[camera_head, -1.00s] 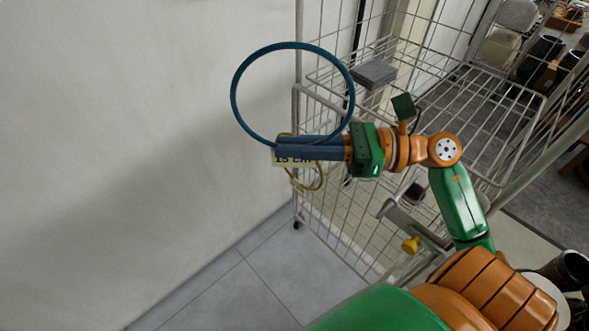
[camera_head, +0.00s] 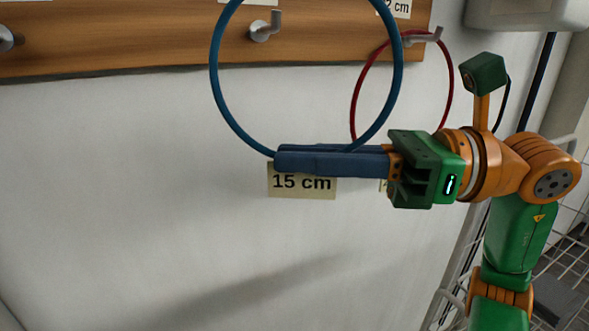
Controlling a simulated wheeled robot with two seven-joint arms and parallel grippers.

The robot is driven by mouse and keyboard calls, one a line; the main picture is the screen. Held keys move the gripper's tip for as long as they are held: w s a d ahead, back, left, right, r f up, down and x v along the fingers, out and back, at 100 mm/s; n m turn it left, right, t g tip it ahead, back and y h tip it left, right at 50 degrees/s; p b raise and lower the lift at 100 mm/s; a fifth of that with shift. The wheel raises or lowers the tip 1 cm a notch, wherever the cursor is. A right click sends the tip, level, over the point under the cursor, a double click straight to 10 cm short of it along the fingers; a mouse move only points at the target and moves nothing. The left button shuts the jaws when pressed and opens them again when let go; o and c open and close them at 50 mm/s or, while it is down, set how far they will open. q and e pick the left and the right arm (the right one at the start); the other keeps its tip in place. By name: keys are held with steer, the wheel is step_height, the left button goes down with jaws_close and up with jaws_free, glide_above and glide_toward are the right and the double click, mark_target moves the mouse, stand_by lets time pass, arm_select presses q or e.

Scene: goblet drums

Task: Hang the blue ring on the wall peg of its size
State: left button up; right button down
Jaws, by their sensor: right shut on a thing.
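The blue ring (camera_head: 214,72) is held upright in front of the wall, its top cut off by the upper picture edge. My right gripper (camera_head: 282,158) is shut on its bottom. A "15 cm" tag (camera_head: 302,183) shows just below the fingers. The wooden peg board (camera_head: 150,36) is behind the ring. Its middle peg (camera_head: 265,27) shows through the ring's opening, and the ring appears in front of it, not on it. The left peg (camera_head: 7,38) is bare where seen. The right peg (camera_head: 425,36) carries a red ring (camera_head: 449,85). My left gripper is out of view.
The label over the right peg (camera_head: 398,8) ends in "2 cm"; its start is hidden. The label over the middle peg is cut off. A pale box (camera_head: 525,12) is at upper right, with a wire cart (camera_head: 570,265) at lower right.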

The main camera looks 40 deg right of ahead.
steer(key=w+d+f+p, duration=0.2)
steer(key=w+p, duration=0.1)
steer(key=w, duration=0.6)
steer(key=shift+d+f, duration=0.15)
steer(key=shift+f, duration=0.1)
stand_by(0.8)
steer(key=c, duration=0.9)
jaws_free()
